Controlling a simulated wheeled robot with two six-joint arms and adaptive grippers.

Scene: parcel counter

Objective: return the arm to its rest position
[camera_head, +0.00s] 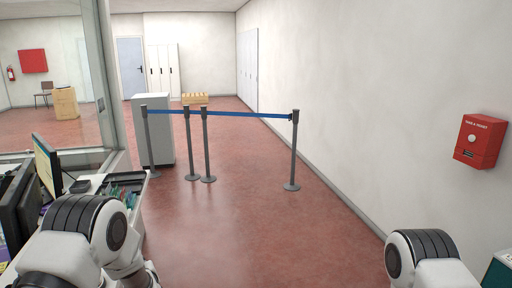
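My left arm (85,235) comes in at the lower left, bent next to the counter, and its gripper is out of the picture. My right arm (425,258) shows only as a white and dark joint at the lower right edge. Its gripper is out of the picture too. I cannot see whether either hand holds anything.
The counter's tray of items (122,192) and a monitor (46,165) are close to my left arm. Posts with a blue belt (245,114) stand ahead, near a grey cabinet (155,130). A red ticket box (480,141) hangs on the right wall. The red floor between is clear.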

